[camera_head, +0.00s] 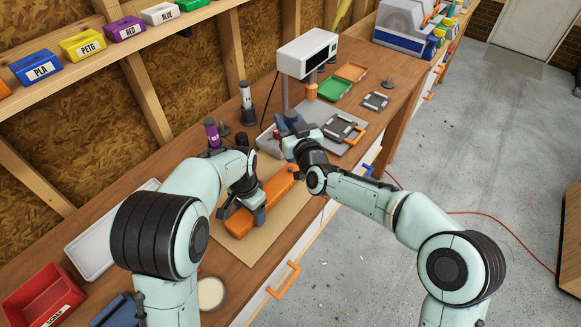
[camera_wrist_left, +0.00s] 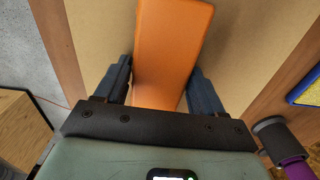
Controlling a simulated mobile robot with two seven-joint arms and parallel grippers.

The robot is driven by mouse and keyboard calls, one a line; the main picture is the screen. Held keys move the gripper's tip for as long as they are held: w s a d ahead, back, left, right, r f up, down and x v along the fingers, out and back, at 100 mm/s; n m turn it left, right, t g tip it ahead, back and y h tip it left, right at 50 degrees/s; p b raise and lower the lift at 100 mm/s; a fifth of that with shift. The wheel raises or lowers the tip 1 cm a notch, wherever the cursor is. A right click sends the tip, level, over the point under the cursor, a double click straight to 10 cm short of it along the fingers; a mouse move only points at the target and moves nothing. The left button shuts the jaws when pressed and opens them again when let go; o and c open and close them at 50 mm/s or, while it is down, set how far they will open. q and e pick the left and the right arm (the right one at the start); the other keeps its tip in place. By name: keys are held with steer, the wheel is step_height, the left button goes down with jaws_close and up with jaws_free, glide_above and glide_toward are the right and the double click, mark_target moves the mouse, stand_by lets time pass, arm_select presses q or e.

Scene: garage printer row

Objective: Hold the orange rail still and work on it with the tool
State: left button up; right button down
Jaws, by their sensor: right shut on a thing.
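The orange rail (camera_head: 277,186) lies on a tan board (camera_head: 283,222) on the wooden bench. In the head view, my left gripper (camera_head: 252,207) is over the rail's near part. In the left wrist view, the fingers of my left gripper (camera_wrist_left: 161,88) stand on both sides of the orange rail (camera_wrist_left: 172,45), very close to its faces; I cannot see clear contact pressure. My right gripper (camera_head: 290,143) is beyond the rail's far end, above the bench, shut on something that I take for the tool. Its wrist hides most of the held thing.
A grey-white stand with a boxy head (camera_head: 306,55) rises behind my right gripper. Dark bottles (camera_head: 246,98) stand along the wall. A green tray (camera_head: 334,88) and a frame-shaped part (camera_head: 341,128) lie to the right. A red bin (camera_head: 42,297) is at the near left.

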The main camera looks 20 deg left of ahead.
arm_select(q)
steer(key=o, duration=0.3)
step_height(320, 180, up, 12)
stand_by(0.5)
stand_by(0.5)
